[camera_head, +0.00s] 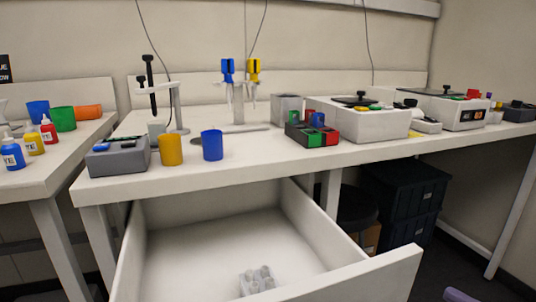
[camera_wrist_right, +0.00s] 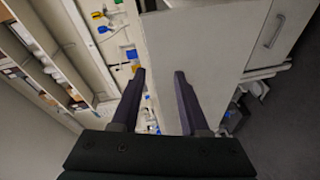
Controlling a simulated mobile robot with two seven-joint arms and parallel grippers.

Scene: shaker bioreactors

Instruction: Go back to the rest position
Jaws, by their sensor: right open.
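My right gripper (camera_wrist_right: 160,74) shows in the right wrist view with its two dark purple fingers apart and nothing between them. In the head view only a small purple part, probably my right gripper (camera_head: 460,295), shows at the bottom right edge. It is apart from the bench and to the right of the open drawer. My left gripper is in neither view.
An open white drawer (camera_head: 190,258) juts out below the bench (camera_head: 240,160), with a grey block (camera_head: 257,280) inside. A yellow cup (camera_head: 171,149), a blue cup (camera_head: 212,145) and a red-green rack (camera_head: 313,133) stand on the bench. Dark crates (camera_head: 402,200) sit beneath.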

